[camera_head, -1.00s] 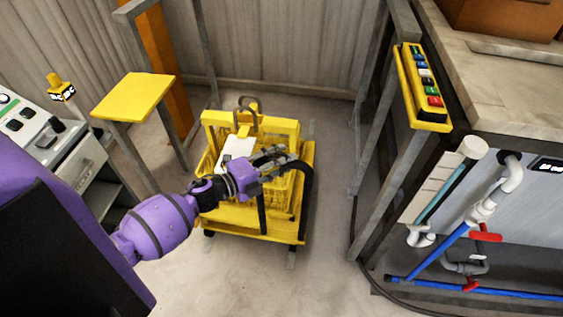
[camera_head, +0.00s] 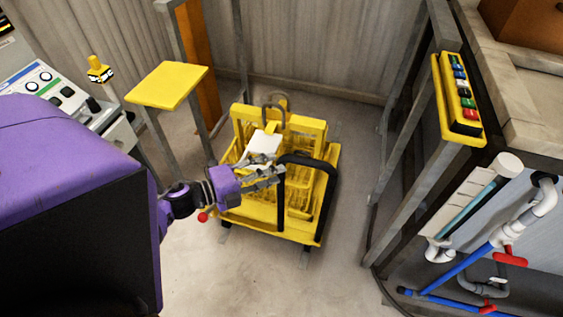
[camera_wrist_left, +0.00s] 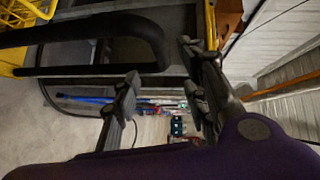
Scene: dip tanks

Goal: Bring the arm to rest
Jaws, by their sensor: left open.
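My left gripper (camera_head: 268,176) is open in front of the yellow cart (camera_head: 262,214), close to the left end of its black handle. In the left wrist view its two fingers (camera_wrist_left: 160,88) stand apart with nothing between them. The black handle (camera_wrist_left: 85,40) runs across the upper left of that view; I cannot tell if a finger touches it. A yellow basket (camera_head: 300,135) with a dark hook and a white tag (camera_head: 265,142) sits on the cart. My right gripper is not in view.
A yellow-topped stand (camera_head: 167,85) and a control console (camera_head: 62,88) are at the left. A post with a yellow button box (camera_head: 462,95) and a tank with pipes (camera_head: 515,225) are at the right. Bare floor (camera_head: 230,275) lies in front of the cart.

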